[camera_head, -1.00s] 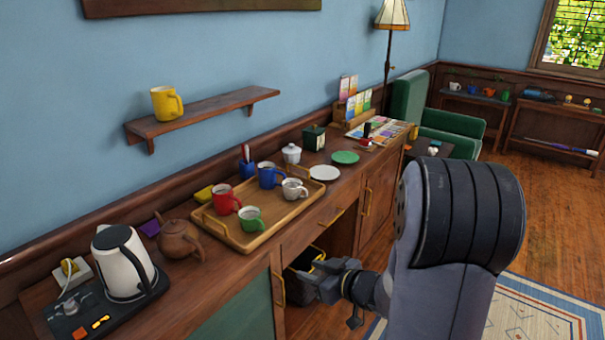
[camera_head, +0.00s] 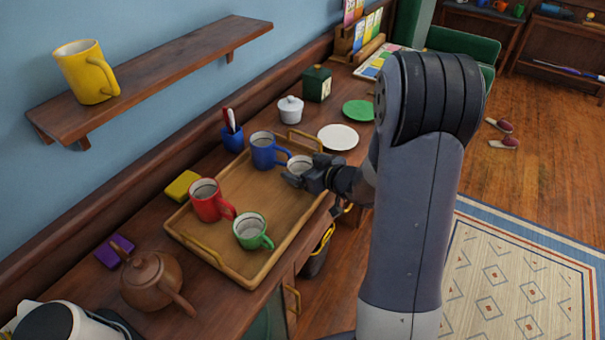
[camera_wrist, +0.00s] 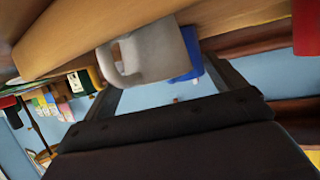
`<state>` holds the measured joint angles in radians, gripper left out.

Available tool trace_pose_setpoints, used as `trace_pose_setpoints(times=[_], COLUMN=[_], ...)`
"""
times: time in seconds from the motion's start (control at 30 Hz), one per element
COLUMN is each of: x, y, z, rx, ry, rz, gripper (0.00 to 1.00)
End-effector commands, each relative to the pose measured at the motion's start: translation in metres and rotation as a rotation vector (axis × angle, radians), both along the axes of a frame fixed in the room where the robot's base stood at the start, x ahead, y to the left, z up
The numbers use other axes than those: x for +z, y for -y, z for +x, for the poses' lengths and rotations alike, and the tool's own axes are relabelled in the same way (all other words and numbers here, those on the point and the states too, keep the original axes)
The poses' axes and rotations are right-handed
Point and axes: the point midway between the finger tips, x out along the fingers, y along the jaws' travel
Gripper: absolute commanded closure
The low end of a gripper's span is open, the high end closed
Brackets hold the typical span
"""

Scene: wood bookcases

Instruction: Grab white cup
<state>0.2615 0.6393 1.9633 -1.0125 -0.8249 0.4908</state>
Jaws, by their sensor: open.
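The white cup (camera_head: 298,161) stands upright at the right end of the wooden tray (camera_head: 198,236), its lower part hidden by my gripper (camera_head: 304,177). My gripper is open at the tray's front edge, right at the cup. In the wrist view, which is turned upside down, the white cup (camera_wrist: 154,54) shows between the two spread fingers of my gripper (camera_wrist: 162,84), with its handle to the left. I cannot tell if the fingers touch it.
A blue cup (camera_head: 264,151) stands just left of the white cup. A red cup (camera_head: 206,201) and a green cup (camera_head: 250,231) are farther left on the tray. A white plate (camera_head: 338,137) lies behind my gripper. A brown teapot (camera_head: 151,280) stands left of the tray.

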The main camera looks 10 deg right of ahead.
Motion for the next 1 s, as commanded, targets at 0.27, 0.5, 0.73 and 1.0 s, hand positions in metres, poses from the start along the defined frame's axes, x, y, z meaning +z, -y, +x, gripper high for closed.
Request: trace_pose_setpoints(times=[0.27,0.5,0.73,1.0], x=[-0.0062,-0.0062,-0.0062,-0.0062], y=[-0.0063,-0.0061,-0.0061,-0.0061], z=[0.0139,0.0135,0.0133,0.0133], rx=[-0.002,-0.002,-0.002,-0.002], ry=[0.000,0.000,0.000,0.000], rz=[-0.001,-0.001,-0.001,-0.001], gripper=[0.09,0.19,0.38,0.60])
